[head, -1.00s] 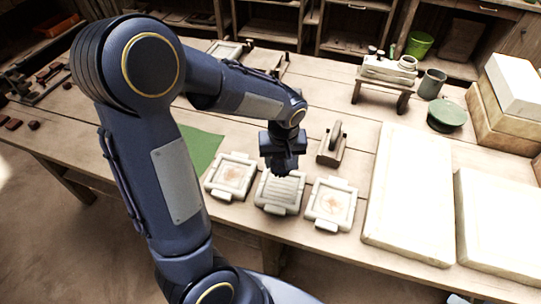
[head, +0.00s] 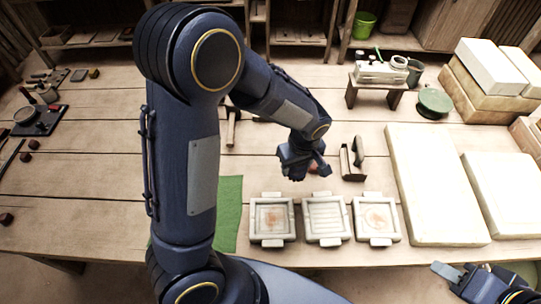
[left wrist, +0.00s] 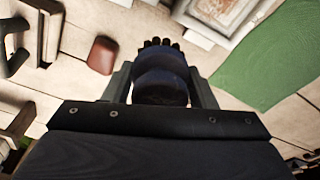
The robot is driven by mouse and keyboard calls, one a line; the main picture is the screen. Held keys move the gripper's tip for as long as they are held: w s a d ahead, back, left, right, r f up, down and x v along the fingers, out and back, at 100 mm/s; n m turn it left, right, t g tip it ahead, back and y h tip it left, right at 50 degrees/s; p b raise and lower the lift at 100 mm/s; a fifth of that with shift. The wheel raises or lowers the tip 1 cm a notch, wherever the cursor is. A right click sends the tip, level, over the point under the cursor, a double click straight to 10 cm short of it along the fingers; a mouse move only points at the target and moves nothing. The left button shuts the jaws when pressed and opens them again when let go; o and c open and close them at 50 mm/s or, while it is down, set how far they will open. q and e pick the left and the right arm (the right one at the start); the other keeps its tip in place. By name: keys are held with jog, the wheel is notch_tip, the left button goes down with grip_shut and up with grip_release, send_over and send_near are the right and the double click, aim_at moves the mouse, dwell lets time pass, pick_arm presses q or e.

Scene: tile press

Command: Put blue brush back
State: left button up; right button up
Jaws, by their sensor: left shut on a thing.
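My left gripper (head: 318,170) hangs over the table behind the three white frames. In the left wrist view its fingers (left wrist: 162,88) are shut on a dark blue rounded brush (left wrist: 160,80), with dark bristle tufts at its far end. The brush is hard to make out in the head view. The middle white frame (head: 326,238) holds a ribbed tile; the left frame (head: 271,238) and right frame (head: 380,238) show reddish patterns. My right gripper (head: 448,272) is at the bottom right, and its opening is unclear.
A red-brown block (left wrist: 102,55) lies near the brush. A tool with an upright plate (head: 352,160) stands right of my left gripper. A green mat (head: 229,215) lies left of the frames. A small bench (head: 378,82) holds pots; white slabs (head: 432,185) fill the right.

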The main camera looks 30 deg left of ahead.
pick_arm(q)
jog(key=w+a+f+b, duration=0.1)
jog(key=w+a+f, duration=0.2)
jog(key=a+f, duration=0.1)
jog(key=w+a+f+b, duration=0.1)
jog(key=w+a+f, duration=0.3)
jog(key=shift+w+a+f, duration=0.1)
jog(key=shift+w+a, duration=0.2)
jog(key=shift+a, duration=0.05)
jog(key=shift+w+a+f, duration=0.2)
jog(key=shift+a+f, duration=0.05)
jog(key=shift+f, duration=0.05)
jog(key=shift+w+a+f, duration=0.15)
jog(key=shift+a+f, duration=0.05)
jog(key=shift+f, duration=0.1)
jog(key=shift+w+f+b, duration=0.1)
jog(key=shift+f+b, duration=0.95)
jog(key=shift+f, duration=0.5)
jog(key=shift+f, duration=0.2)
jog(key=o, duration=0.9)
